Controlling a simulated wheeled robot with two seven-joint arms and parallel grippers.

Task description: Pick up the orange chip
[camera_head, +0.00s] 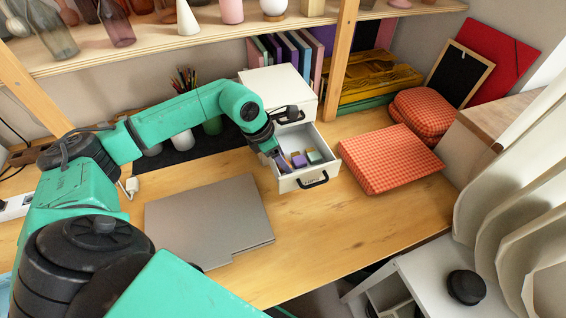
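I cannot make out an orange chip anywhere in view. A small white drawer unit (283,80) stands on the desk with its lower drawer (289,183) pulled open. In the drawer lie several small items, among them a yellow-and-purple one (299,160) and a green-and-purple one (314,155). My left gripper (277,155) points down at the drawer's left side, over or just inside it. Its fingers are small and dark, and I cannot tell whether they hold anything. My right gripper is not in view.
A closed grey laptop (208,222) lies in front of the drawer. Orange checked cushions or boxes (388,160) sit to its right. Pens in a holder (186,80) and cups stand behind my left arm. A shelf (170,48) spans above. The desk's front right is clear.

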